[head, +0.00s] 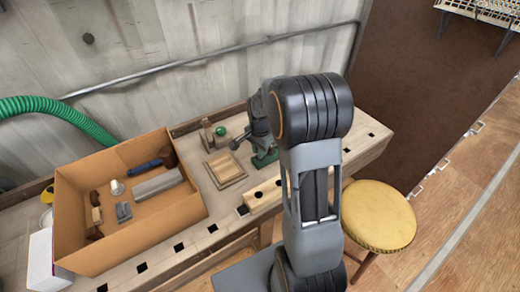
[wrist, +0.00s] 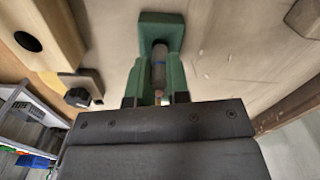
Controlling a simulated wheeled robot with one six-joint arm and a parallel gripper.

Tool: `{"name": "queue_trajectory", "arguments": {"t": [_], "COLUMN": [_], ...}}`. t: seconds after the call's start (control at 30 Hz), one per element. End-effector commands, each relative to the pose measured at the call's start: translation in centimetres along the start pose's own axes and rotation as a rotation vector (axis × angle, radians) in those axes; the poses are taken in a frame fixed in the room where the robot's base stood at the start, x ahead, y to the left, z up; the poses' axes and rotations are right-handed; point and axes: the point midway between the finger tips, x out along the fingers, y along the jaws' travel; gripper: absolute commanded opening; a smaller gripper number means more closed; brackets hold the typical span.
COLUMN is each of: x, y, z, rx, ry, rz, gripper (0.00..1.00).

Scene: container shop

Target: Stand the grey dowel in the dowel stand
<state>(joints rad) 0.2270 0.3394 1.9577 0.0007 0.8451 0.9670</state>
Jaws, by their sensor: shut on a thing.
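The grey dowel (wrist: 158,72), with a blue band, shows between green sides in the wrist view. My gripper (wrist: 157,98) is shut on it; the exact contact is hard to see. A green piece (wrist: 160,22) lies just beyond and around the dowel on the bench side, and green also shows below my wrist in the head view (head: 265,158). I cannot tell whether the dowel touches it. A pale wooden block with a round dark hole (wrist: 45,25), likely the dowel stand, is at upper left in the wrist view. A wooden block also shows on the bench in the head view (head: 262,197).
An open cardboard box (head: 95,255) with several items stands at left on the bench. A yellow stool (head: 378,215) stands at right. Bare bench (head: 365,137) shows right of my arm.

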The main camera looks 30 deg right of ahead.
Motion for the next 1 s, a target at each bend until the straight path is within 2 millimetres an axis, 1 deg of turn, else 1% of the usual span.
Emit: {"name": "queue_trajectory", "arguments": {"t": [1.0], "x": [1.4], "y": [0.0], "z": [0.0], "rx": [0.000], "ry": [0.000], "rz": [0.000], "gripper": [0.00]}}
